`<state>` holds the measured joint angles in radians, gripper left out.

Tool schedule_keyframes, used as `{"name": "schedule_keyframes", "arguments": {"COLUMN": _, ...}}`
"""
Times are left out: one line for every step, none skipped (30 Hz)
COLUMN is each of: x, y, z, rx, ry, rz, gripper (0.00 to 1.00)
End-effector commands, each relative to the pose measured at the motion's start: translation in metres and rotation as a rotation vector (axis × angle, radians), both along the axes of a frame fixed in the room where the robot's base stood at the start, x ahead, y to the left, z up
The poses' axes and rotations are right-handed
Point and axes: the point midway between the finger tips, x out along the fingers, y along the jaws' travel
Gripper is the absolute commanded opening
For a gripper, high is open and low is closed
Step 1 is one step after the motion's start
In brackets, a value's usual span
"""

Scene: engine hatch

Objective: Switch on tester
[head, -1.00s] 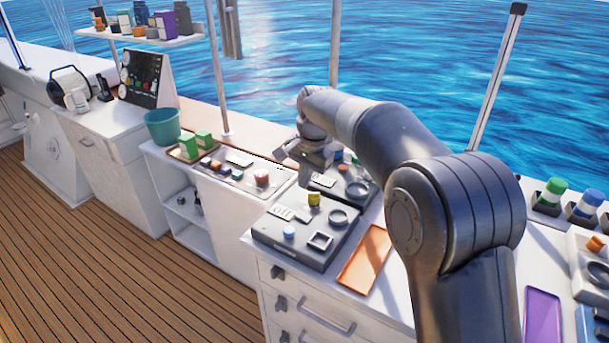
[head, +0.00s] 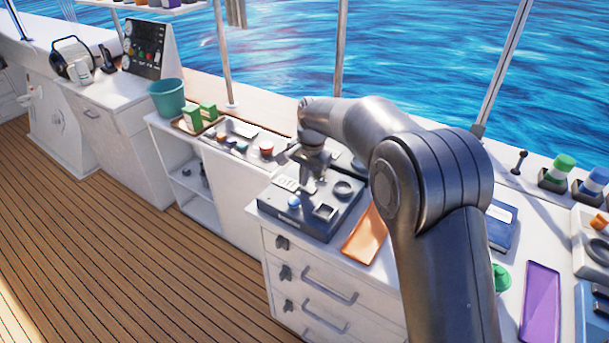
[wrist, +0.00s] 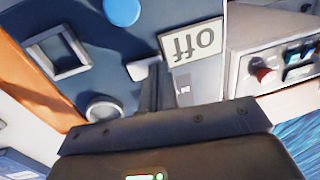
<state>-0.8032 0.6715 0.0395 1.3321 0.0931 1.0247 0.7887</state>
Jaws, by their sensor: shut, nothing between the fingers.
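The tester (head: 278,216) looks to be the dark box on top of the drawer unit. It carries a blue button (head: 294,202), a square frame (head: 325,212) and a round ring (head: 343,188). In the wrist view, a pale sign on it reads "off" (wrist: 192,43), upside down, with a small light tab (wrist: 143,70) beside it. My gripper (head: 314,183) is shut and empty, pointing down low over the tester's back middle part. In the wrist view its fingers (wrist: 158,88) reach close to the tab and the sign; I cannot tell whether they touch anything.
An orange tray (head: 365,235) lies just right of the tester. A light panel with a red button (head: 266,148) stands beyond it on the left. A purple tray (head: 541,300) and colour-capped jars (head: 556,172) are at the right. The deck on the left is clear.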

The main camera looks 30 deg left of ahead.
Motion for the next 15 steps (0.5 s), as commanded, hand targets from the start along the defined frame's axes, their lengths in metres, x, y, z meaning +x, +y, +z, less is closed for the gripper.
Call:
{"name": "schedule_keyframes", "arguments": {"x": -0.0001, "y": 0.0014, "z": -0.0014, "rx": -0.010, "ry": 0.000, "rz": 0.001, "gripper": 0.00}}
{"name": "schedule_keyframes", "arguments": {"x": -0.0003, "y": 0.0022, "z": -0.0027, "rx": -0.022, "ry": 0.002, "rz": 0.002, "gripper": 0.00}}
{"name": "schedule_keyframes", "arguments": {"x": -0.0007, "y": 0.0035, "z": -0.0052, "rx": -0.042, "ry": 0.002, "rz": 0.004, "gripper": 0.00}}
{"name": "schedule_keyframes", "arguments": {"x": -0.0008, "y": 0.0046, "z": -0.0066, "rx": -0.059, "ry": 0.002, "rz": 0.005, "gripper": 0.00}}
{"name": "schedule_keyframes", "arguments": {"x": -0.0003, "y": 0.0029, "z": -0.0049, "rx": -0.055, "ry": 0.003, "rz": 0.002, "gripper": 0.00}}
{"name": "schedule_keyframes", "arguments": {"x": -0.0003, "y": 0.0026, "z": -0.0049, "rx": -0.054, "ry": 0.003, "rz": 0.002, "gripper": 0.00}}
{"name": "schedule_keyframes", "arguments": {"x": -0.0004, "y": 0.0025, "z": -0.0050, "rx": -0.053, "ry": 0.003, "rz": 0.002, "gripper": 0.00}}
{"name": "schedule_keyframes", "arguments": {"x": -0.0004, "y": 0.0025, "z": -0.0051, "rx": -0.053, "ry": 0.003, "rz": 0.002, "gripper": 0.00}}
{"name": "schedule_keyframes", "arguments": {"x": -0.0005, "y": 0.0025, "z": -0.0052, "rx": -0.053, "ry": 0.003, "rz": 0.002, "gripper": 0.00}}
{"name": "schedule_keyframes", "arguments": {"x": -0.0005, "y": 0.0024, "z": -0.0052, "rx": -0.053, "ry": 0.004, "rz": 0.002, "gripper": 0.00}}
{"name": "schedule_keyframes", "arguments": {"x": -0.0005, "y": 0.0022, "z": -0.0051, "rx": -0.053, "ry": 0.004, "rz": 0.002, "gripper": 0.00}}
{"name": "schedule_keyframes", "arguments": {"x": -0.0005, "y": 0.0018, "z": -0.0051, "rx": -0.053, "ry": 0.004, "rz": 0.002, "gripper": 0.00}}
{"name": "schedule_keyframes", "arguments": {"x": -0.0004, "y": 0.0012, "z": -0.0049, "rx": -0.054, "ry": 0.004, "rz": 0.002, "gripper": 0.00}}
{"name": "schedule_keyframes", "arguments": {"x": -0.0004, "y": 0.0004, "z": -0.0047, "rx": -0.054, "ry": 0.004, "rz": 0.002, "gripper": 0.00}}
{"name": "schedule_keyframes", "arguments": {"x": -0.0003, "y": -0.0009, "z": -0.0044, "rx": -0.054, "ry": 0.004, "rz": 0.002, "gripper": 0.00}}
